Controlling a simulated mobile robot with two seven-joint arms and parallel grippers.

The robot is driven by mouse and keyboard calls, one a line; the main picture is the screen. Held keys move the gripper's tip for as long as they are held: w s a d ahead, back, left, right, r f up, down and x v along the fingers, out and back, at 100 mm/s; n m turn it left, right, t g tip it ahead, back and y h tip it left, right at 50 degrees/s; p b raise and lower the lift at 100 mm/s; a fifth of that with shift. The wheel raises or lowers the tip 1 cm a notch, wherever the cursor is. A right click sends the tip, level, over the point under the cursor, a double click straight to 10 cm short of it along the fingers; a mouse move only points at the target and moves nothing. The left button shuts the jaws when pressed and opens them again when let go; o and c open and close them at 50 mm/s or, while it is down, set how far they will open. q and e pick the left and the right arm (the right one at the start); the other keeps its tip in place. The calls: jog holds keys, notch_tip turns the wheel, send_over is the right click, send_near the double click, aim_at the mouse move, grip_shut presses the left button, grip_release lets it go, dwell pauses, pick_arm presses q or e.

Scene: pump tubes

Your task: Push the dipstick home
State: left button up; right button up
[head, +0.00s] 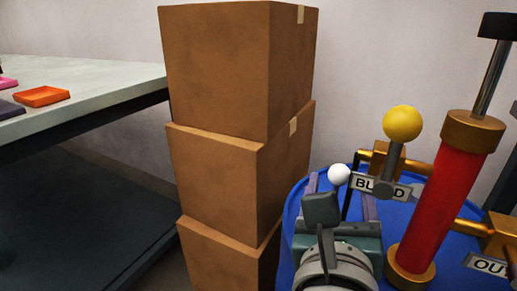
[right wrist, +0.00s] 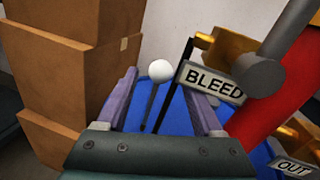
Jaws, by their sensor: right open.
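The dipstick appears to be the thin dark rod topped by a white ball (head: 339,174). In the right wrist view its white ball (right wrist: 160,71) stands between my finger lines, with the rod running down below it, slightly tilted. My right gripper (head: 341,192) is open at the blue drum top, with its two purple-grey fingers (right wrist: 162,95) spread to either side of the rod. I see a gap between the rod and each finger. My left gripper is not in view.
A BLEED label (right wrist: 213,83) on a black post stands close right of the ball. A yellow-knobbed lever (head: 403,123), a red pump cylinder (head: 440,195) and an OUT label (head: 488,265) crowd the blue drum (head: 293,215). Stacked cardboard boxes (head: 215,75) stand left.

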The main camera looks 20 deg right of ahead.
jog(key=b+x, duration=0.1)
jog(key=x, duration=0.4)
jog(key=shift+w+d, duration=0.25)
jog(key=shift+w, duration=0.05)
grip_shut()
dwell(1.1)
